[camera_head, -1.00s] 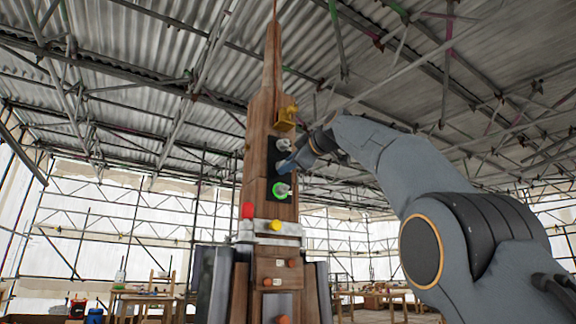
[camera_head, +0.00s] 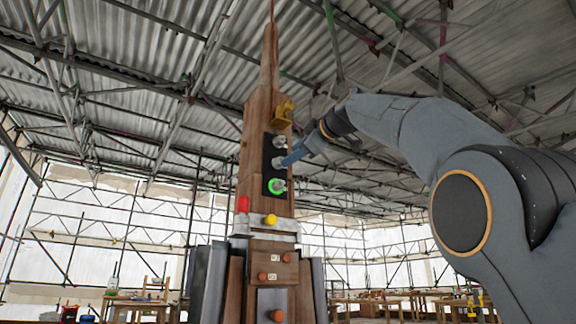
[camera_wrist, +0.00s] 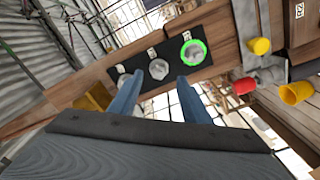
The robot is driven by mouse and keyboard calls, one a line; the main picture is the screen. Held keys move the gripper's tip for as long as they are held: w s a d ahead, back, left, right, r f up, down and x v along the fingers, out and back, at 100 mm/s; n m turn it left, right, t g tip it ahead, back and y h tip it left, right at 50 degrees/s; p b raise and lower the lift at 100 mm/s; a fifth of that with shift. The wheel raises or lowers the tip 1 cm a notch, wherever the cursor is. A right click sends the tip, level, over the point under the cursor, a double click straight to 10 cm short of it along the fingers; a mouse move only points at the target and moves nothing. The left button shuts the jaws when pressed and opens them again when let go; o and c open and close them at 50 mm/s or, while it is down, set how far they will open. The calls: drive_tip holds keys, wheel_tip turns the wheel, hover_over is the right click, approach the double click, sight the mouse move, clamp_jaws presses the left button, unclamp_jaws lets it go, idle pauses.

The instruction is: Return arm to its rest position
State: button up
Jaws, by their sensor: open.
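My gripper (camera_head: 290,158) is open, its blue fingers pointing at the black panel (camera_head: 266,160) on the wooden spire. In the wrist view, the gripper (camera_wrist: 160,82) has its two fingers spread with nothing held between them. The panel (camera_wrist: 217,66) there carries three round silver fittings in a row. One fitting has a glowing green ring (camera_wrist: 193,52), which is the lowest one in the head view (camera_head: 277,186). The fingertips appear close to the panel; I cannot tell whether they touch it. My arm reaches in from the right.
The wooden spire (camera_head: 257,120) rises in front of me. It bears a yellow bracket (camera_head: 284,113), a red part (camera_head: 242,204) and a yellow knob (camera_head: 270,221). Work tables stand far behind. The space left of the spire looks open below the scaffolding.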

drive_tip(key=shift+v, duration=0.8)
drive_tip(key=shift+f, duration=0.1)
wheel_tip(320, 180, down, 30)
drive_tip(key=a+m+g+h, duration=0.2)
drive_tip(key=m+g+h, duration=0.2)
drive_tip(key=m+g, duration=0.25)
drive_tip(key=s+d+f+m+g+h, duration=0.1)
drive_tip(key=s+f+m, duration=0.1)
drive_tip(key=s+f, duration=0.45)
drive_tip(key=s+f+m+g, duration=0.1)
drive_tip(key=s+f, duration=0.2)
drive_tip(key=f, duration=0.7)
drive_tip(key=s+d+f+m+g+h, duration=0.1)
drive_tip(key=s+f+m+g, duration=0.1)
drive_tip(key=s+f, duration=0.5)
drive_tip(key=s+d+f+m+g+h, duration=0.2)
drive_tip(key=s+d+f, duration=0.2)
drive_tip(key=s+f, duration=0.75)
drive_tip(key=s+d+f+m+g+h, duration=0.1)
drive_tip(key=s+d+f+g, duration=0.3)
drive_tip(key=s+f, duration=0.8)
drive_tip(key=w+d+r+m+t+h+p, duration=0.1)
drive_tip(key=d+r+m+p, duration=0.2)
drive_tip(key=d+r+p, duration=0.7)
drive_tip(key=shift+d+r+m+p, duration=0.4)
drive_tip(key=shift+r+p, duration=0.3)
drive_tip(key=shift+p, duration=4.5)
